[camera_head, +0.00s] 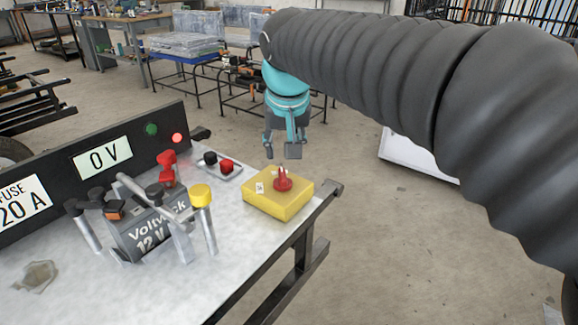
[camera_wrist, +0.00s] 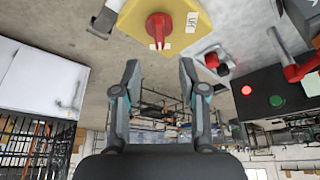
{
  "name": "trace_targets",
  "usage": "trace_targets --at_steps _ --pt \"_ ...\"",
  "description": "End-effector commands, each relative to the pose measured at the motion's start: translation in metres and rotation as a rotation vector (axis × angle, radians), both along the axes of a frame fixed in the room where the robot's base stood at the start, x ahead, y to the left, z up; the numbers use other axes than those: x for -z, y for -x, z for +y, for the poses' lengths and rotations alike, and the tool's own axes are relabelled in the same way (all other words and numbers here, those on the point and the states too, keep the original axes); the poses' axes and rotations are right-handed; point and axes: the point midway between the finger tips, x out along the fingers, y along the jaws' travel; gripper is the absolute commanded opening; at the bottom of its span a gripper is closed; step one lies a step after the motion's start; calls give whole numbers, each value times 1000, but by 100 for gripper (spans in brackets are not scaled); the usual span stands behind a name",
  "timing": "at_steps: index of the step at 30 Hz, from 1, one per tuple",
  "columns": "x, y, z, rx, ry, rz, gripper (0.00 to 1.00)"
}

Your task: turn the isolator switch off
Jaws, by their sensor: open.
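The isolator switch is a yellow box (camera_head: 270,199) with a red rotary knob (camera_head: 283,180) on top, near the right edge of the bench. In the wrist view the yellow box (camera_wrist: 178,22) is at the top, with its red knob (camera_wrist: 158,27) beyond my fingertips. White labels sit beside the knob. My gripper (camera_head: 284,152) is open and empty, in the air beyond the box, apart from it. In the wrist view its two fingers (camera_wrist: 160,72) are spread, with nothing between them.
A black panel (camera_head: 165,120) reads 0 V, with a red lamp lit. A battery (camera_head: 150,232) in a clamp frame with a yellow-capped post (camera_head: 201,195) stands left of the switch. A small plate with red and black terminals (camera_head: 220,166) lies behind it. Open floor lies right of the bench.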

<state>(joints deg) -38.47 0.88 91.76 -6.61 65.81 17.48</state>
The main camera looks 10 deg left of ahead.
Motion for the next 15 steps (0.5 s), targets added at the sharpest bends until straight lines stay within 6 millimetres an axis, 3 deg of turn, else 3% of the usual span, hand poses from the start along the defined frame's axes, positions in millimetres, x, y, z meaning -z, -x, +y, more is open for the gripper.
trace_targets --at_steps 9,15 --pt "55 -21 8 1 1 2 42" --pt "75 -28 11 1 1 2 42"
